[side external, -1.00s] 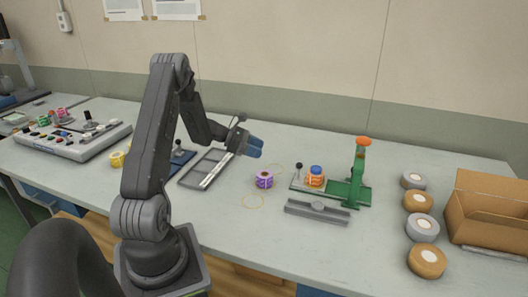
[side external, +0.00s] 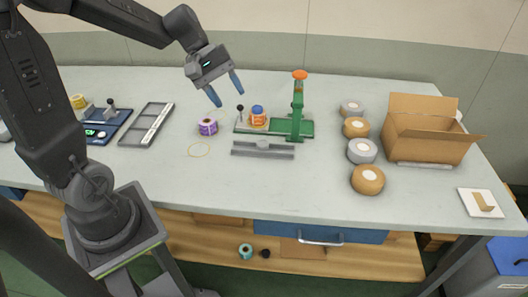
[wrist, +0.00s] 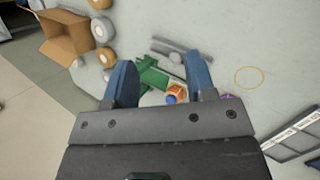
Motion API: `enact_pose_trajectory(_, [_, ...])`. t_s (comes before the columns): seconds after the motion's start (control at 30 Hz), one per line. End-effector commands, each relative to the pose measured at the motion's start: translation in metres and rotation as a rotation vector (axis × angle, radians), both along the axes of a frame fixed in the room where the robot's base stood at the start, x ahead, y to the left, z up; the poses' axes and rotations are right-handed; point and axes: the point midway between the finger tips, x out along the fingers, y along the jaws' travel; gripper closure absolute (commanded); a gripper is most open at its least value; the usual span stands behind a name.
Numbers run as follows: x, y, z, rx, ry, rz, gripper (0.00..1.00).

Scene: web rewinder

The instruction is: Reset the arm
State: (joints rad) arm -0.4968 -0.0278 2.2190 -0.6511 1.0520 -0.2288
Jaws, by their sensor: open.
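My gripper (side external: 226,91) is open and empty, with its two blue fingers spread apart. In the side external view it hangs in the air above the back of the table, up and left of the green press (side external: 298,115) with its orange knob. In the wrist view my gripper (wrist: 160,88) has the green press (wrist: 152,75) and an orange roll with a blue top (wrist: 172,97) showing between its fingers. The same orange roll (side external: 258,117) sits on the press's base. A purple roll (side external: 208,127) stands on the table left of the press.
A grey rail (side external: 262,151) lies in front of the press. Several tan and grey rolls (side external: 362,151) stand in a row near an open cardboard box (side external: 425,135). A grey tray (side external: 136,137) lies at left. The front middle of the table is clear.

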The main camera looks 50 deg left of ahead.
Motion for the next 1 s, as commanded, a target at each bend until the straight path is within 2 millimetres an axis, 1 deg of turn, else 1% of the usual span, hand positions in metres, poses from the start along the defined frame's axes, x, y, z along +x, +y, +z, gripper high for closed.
enact_pose_trajectory(0.03, [-0.014, -0.020, 0.009, 0.084, -0.041, -0.104, 0.49])
enact_pose_trajectory(0.1, [-0.034, -0.039, 0.017, 0.201, -0.094, -0.240, 0.49])
enact_pose_trajectory(0.17, [-0.051, -0.053, 0.022, 0.300, -0.144, -0.354, 0.49])
enact_pose_trajectory(0.2, [-0.063, -0.061, 0.025, 0.366, -0.178, -0.427, 0.49])
enact_pose_trajectory(0.3, [-0.089, -0.074, 0.031, 0.523, -0.268, -0.599, 0.49])
enact_pose_trajectory(0.4, [-0.110, -0.082, 0.034, 0.656, -0.349, -0.733, 0.49])
enact_pose_trajectory(0.5, [-0.124, -0.084, 0.036, 0.752, -0.408, -0.826, 0.49])
enact_pose_trajectory(0.67, [-0.133, -0.085, 0.037, 0.825, -0.453, -0.891, 0.49])
enact_pose_trajectory(1.0, [-0.134, -0.085, 0.037, 0.830, -0.456, -0.895, 0.49])
